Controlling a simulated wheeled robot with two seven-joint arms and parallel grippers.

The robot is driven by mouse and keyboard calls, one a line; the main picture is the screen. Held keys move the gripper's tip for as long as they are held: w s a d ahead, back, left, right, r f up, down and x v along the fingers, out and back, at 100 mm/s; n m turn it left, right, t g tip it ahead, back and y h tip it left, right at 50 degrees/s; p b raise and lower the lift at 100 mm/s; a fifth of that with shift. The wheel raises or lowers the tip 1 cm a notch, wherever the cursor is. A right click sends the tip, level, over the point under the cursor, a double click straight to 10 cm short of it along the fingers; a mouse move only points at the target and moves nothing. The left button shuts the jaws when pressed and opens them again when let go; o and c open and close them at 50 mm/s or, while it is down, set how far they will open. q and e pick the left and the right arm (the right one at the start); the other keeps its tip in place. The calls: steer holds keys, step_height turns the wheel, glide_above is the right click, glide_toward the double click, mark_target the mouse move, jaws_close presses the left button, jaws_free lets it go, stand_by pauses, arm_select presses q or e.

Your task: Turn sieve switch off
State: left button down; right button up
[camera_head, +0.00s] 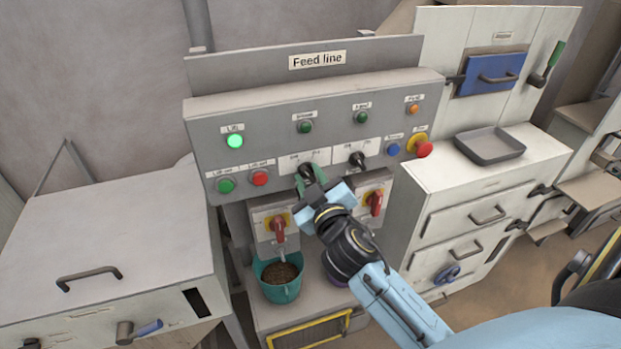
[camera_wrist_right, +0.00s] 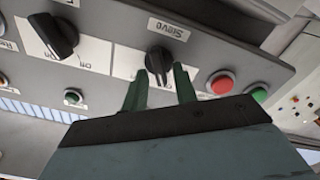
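The sieve switch (camera_wrist_right: 158,60) is a black rotary knob on a white plate, under a label reading "Sieve" in the wrist view. In the head view the knob (camera_head: 306,170) is partly covered by my right gripper. My right gripper (camera_head: 312,182) has green fingers; in the wrist view its fingertips (camera_wrist_right: 160,73) are apart, one on each side of the knob's near end. I cannot tell whether they touch it. The switch's On/Off marks are largely hidden or too small to read. My left gripper is not in view.
A second black knob (camera_head: 357,159) is to the right. Green (camera_head: 226,186) and red (camera_head: 260,178) buttons are left, below a lit green lamp (camera_head: 235,141). A red emergency button (camera_head: 424,149) is at the panel's right.

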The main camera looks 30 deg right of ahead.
steer(key=shift+o, duration=0.3)
steer(key=shift+s, duration=0.1)
steer(key=shift+s+a+f, duration=0.1)
steer(key=shift+s, duration=0.15)
steer(key=b+v, duration=0.3)
steer(key=v, duration=0.9)
steer(key=shift+s, duration=0.4)
